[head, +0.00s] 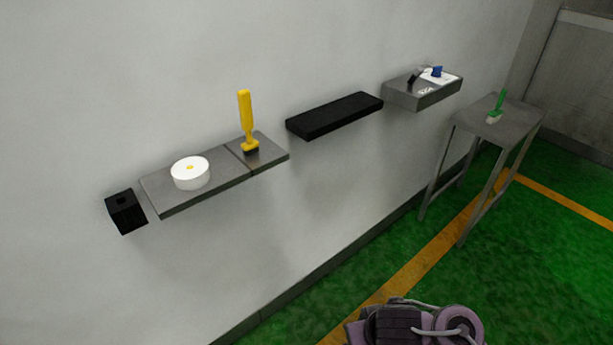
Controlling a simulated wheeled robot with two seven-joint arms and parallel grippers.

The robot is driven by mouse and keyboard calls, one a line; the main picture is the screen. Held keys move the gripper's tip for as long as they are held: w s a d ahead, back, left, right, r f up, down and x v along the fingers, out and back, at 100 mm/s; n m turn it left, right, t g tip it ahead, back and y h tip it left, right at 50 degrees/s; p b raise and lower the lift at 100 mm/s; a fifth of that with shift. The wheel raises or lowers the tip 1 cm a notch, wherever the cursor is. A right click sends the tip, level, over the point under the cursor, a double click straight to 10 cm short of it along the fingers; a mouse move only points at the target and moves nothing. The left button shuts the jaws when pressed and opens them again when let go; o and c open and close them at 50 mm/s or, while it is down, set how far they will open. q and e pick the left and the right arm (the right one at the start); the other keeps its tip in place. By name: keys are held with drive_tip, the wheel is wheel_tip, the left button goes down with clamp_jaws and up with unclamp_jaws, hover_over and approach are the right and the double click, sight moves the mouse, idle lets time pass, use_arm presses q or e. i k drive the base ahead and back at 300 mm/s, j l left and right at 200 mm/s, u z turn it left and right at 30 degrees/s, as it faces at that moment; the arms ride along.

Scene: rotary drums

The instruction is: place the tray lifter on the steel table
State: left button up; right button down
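The steel table (522,129) stands at the right, a small square top on thin legs. A green-handled brush (497,107) with a pale head is on its top. I cannot say for certain which thing is the tray lifter. A yellow-handled tool (246,118) with a dark foot stands upright on the right part of a grey wall shelf (222,182). A small black-handled item (416,76) is on a grey wall box further right. Neither of my grippers shows; only a purple and grey part of my body is at the bottom edge.
The grey wall box (430,95) also carries a blue item (437,72). The green floor (545,255) before the table is clear.

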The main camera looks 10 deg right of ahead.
sight(515, 110)
drive_tip(key=i+l, duration=0.2)
drive_tip(key=l, duration=0.7)
drive_tip(key=i+l+u, duration=0.15)
drive_tip(key=l, duration=0.8)
drive_tip(key=i+l, duration=0.2)
drive_tip(key=l, duration=0.75)
drive_tip(key=i+l+u, duration=0.15)
drive_tip(key=l, duration=0.75)
drive_tip(key=i+l, duration=0.1)
drive_tip(key=l, duration=0.85)
drive_tip(key=i+l+u, duration=0.1)
drive_tip(key=l, duration=0.9)
drive_tip(key=i+l, duration=0.1)
drive_tip(key=l, duration=0.3)
drive_tip(key=i+l, duration=0.1)
drive_tip(key=l, duration=0.35)
drive_tip(key=i+l+u, duration=0.1)
drive_tip(key=l, duration=0.3)
drive_tip(key=i+l, duration=0.15)
drive_tip(key=l, duration=0.3)
drive_tip(key=i+l, duration=0.1)
drive_tip(key=l, duration=0.3)
